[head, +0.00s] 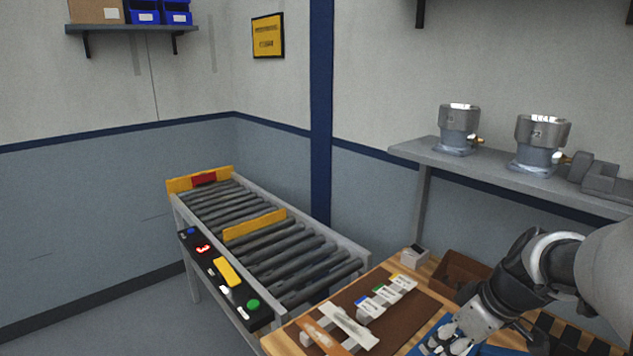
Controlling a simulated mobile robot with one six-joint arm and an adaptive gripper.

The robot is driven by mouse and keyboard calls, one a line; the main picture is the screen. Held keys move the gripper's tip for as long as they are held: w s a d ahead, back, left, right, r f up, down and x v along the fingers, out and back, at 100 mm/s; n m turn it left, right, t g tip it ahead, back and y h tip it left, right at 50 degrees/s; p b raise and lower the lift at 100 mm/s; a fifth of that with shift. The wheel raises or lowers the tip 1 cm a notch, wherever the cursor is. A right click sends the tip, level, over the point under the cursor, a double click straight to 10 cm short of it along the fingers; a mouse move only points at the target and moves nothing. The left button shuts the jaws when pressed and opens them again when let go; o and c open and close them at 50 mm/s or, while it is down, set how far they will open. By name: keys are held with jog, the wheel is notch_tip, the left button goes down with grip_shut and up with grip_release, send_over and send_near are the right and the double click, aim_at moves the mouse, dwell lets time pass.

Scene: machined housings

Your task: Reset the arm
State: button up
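My gripper (448,340) is at the lower right, low over the front of the wooden bench (284,342). It points down and to the left, above a blue surface. Its fingertips are small and near the bottom edge of the picture, so I cannot tell if they are open or shut. My dark and grey arm comes in from the right edge. Two machined housings (458,128) (541,142) stand upright on the grey shelf (425,153) behind the bench, well apart from my gripper.
A roller conveyor (303,250) with a yellow bar and a button panel (226,275) stands left of the bench. A brown mat (405,318) holds several labelled pieces. A brown bin (462,270) is beside my arm. Grey blocks (607,180) lie on the shelf's right end.

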jog(key=s+a+r+m+h, duration=0.1)
jog(key=s+a+r+m, duration=0.1)
jog(key=s+a, duration=0.3)
jog(key=s+a+r+m+t+h, duration=0.1)
jog(key=s+a+m, duration=0.3)
jog(key=s, duration=1)
jog(key=shift+a+r+h, duration=0.3)
jog(key=shift+a+r, duration=0.45)
jog(key=shift+a, duration=0.5)
